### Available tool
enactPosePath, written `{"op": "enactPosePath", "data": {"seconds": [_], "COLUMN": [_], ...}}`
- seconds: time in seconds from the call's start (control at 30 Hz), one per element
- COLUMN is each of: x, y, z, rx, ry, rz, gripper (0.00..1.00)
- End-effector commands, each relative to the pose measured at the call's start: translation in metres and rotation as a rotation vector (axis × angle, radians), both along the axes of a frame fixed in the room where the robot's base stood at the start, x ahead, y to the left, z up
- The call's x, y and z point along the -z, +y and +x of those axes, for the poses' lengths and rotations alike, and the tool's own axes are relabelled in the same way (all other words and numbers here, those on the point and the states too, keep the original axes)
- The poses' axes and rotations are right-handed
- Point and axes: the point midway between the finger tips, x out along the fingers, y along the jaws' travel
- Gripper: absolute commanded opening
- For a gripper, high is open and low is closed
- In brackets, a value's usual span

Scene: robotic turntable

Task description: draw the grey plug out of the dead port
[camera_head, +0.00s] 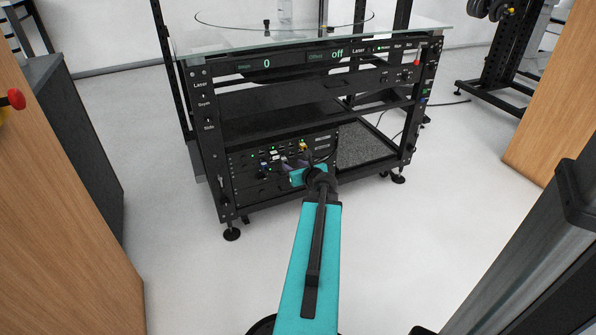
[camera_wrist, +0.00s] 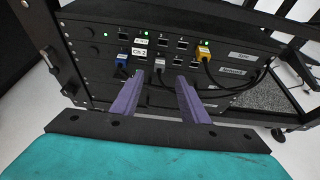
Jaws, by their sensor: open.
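The grey plug (camera_wrist: 160,63) sits in a port of the black network panel (camera_wrist: 250,75) in the wrist view, with a dark cable hanging from it. A blue plug (camera_wrist: 122,60) is to its left and a yellow plug (camera_wrist: 203,53) to its right. My gripper (camera_wrist: 158,79) is open, its two purple fingers pointing at the panel. In the picture the fingertips lie to either side of the grey plug's cable, just below the plug. Whether they touch anything is unclear. In the head view my gripper (camera_head: 293,163) is before the panel and hides part of it.
Dark cables loop from the plugs, one passing near the right finger. The black rack (camera_head: 228,190) carries a glass top (camera_head: 300,38). A wooden panel (camera_head: 60,225) stands left; the floor between is clear.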

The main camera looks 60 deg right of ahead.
Motion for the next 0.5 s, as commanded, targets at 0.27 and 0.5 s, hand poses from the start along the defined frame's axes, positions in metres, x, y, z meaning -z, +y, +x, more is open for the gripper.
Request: {"op": "enactPosePath", "data": {"seconds": [0.27, 0.5], "x": [0.013, 0.023], "y": [-0.018, -0.032], "z": [0.023, 0.041], "rx": [0.000, 0.000], "ry": [0.001, 0.001], "rz": [-0.002, -0.001], "gripper": [0.41, 0.41]}}
